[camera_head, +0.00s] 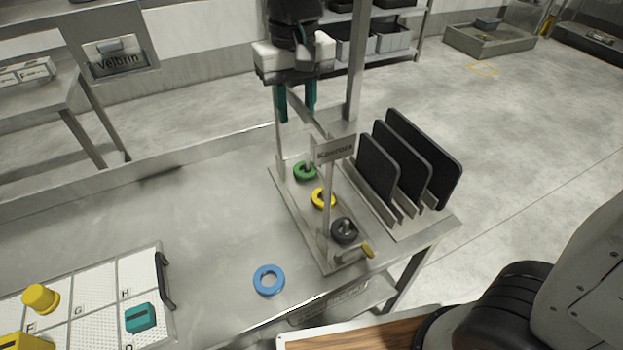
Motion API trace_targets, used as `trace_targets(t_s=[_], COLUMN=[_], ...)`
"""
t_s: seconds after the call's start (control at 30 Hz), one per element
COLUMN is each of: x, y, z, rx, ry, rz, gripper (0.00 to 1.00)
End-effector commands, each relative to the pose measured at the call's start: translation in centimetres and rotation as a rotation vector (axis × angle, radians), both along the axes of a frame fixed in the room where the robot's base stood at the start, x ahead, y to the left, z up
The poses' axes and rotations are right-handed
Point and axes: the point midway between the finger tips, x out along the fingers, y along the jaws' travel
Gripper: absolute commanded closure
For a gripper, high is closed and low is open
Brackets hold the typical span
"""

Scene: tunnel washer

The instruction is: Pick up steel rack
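A steel rack (297,207) stands on the metal table. It has a flat base, thin uprights, a top bar and a name plate (334,149). A green ring (304,171), a yellow ring (323,198) and a black ring (344,231) sit along its base. My gripper (297,108) points down at the rack's far upper end. Its two teal fingers are apart, with the top bar showing between and below them in the picture. I cannot tell whether they touch the bar.
A holder with upright black panels (408,165) stands close to the rack's right. A blue ring (268,280) lies loose on the metal table (190,225). A lettered tray (85,309) with yellow and teal pieces is at lower left. The table's middle left is clear.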

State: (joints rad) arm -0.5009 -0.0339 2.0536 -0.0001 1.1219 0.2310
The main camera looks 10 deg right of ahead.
Motion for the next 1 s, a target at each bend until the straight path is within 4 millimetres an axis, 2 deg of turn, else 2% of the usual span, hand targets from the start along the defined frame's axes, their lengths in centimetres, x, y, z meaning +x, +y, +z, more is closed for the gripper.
trace_targets(t_s=[0.37,0.4,0.5,0.53,1.0], x=[-0.01,-0.01,-0.01,0.0,0.01], y=[0.0,0.0,0.0,0.0,0.0], z=[-0.22,-0.21,-0.21,-0.21,-0.19], rx=[0.0,0.0,0.0,0.0,0.0], ry=[0.0,0.0,0.0,0.0,0.0], rz=[0.0,0.0,0.0,0.0,0.0], gripper=[0.66,0.69,0.97,1.0,1.0])
